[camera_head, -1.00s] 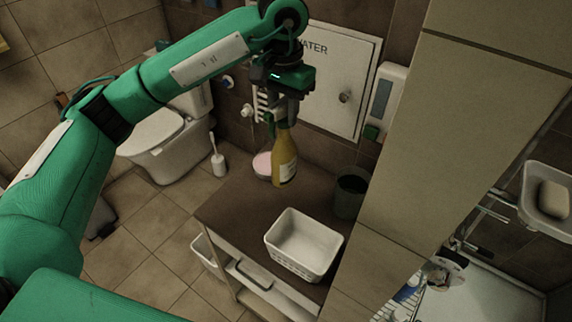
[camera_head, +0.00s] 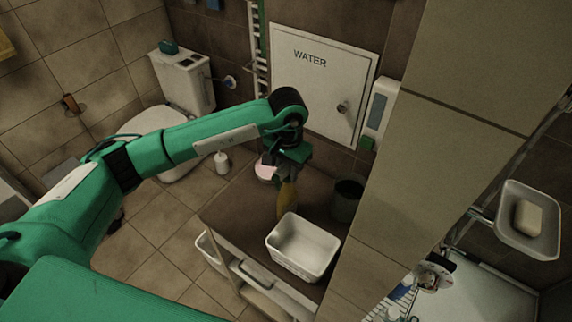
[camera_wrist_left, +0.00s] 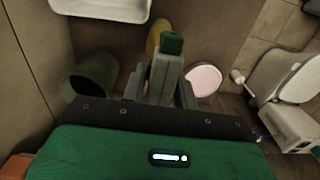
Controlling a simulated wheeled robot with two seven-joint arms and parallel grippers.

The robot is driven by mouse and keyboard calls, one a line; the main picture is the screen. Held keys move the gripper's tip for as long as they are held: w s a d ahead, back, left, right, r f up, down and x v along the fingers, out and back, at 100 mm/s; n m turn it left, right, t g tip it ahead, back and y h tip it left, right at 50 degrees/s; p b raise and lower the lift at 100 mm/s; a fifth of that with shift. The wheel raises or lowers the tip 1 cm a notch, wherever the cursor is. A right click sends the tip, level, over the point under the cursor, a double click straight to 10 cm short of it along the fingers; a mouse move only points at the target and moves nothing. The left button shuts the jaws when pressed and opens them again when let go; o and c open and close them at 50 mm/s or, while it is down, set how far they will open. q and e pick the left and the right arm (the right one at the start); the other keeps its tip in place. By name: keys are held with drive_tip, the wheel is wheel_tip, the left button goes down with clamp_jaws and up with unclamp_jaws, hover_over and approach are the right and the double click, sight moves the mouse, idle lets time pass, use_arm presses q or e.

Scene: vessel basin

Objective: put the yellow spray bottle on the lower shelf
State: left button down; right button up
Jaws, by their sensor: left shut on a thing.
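The yellow spray bottle (camera_head: 287,199) is upright at the top of the brown cabinet, just behind the white basket. Its upper part is hidden by my left gripper (camera_head: 288,172), which is shut on it from above. In the left wrist view the bottle's yellow body (camera_wrist_left: 155,38) and green head (camera_wrist_left: 172,43) show at the fingers (camera_wrist_left: 160,80). I cannot tell whether its base touches the top. The lower shelf (camera_head: 262,298) is partly seen at the cabinet's open front, under a drawer with a handle. My right gripper is not in view.
The white basket (camera_head: 303,262) stands at the front of the cabinet top (camera_head: 240,209). A dark cup (camera_head: 346,200) is at the right, and a pink round thing (camera_head: 265,171) at the back left. A tiled wall (camera_head: 440,130) rises close on the right.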

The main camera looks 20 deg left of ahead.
use_arm(q)
drive_tip(key=shift+f+b, duration=0.15)
drive_tip(key=shift+b, duration=0.2)
drive_tip(key=c, duration=1.1)
unclamp_jaws()
drive_tip(key=shift+o, duration=0.2)
